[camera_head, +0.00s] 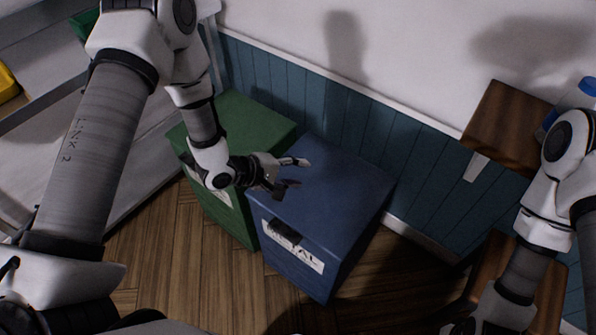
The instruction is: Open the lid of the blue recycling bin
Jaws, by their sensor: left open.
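The blue recycling bin (345,205) stands on the wood floor against the wall, in the middle of the head view. Its flat lid is shut. A white label on its front reads partly "METAL", with a dark handle or recess (285,233) just above it. My left gripper (298,174) is open and empty over the left part of the lid. I cannot tell whether it touches the lid. My right arm comes in at the right edge; its gripper does not show clearly.
A green bin (252,122) stands directly left of the blue bin. A white shelf unit (130,150) is at the left. A wooden wall shelf (505,125) with a blue-capped bottle (588,88) is at the right. The floor (390,280) in front right of the bin is clear.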

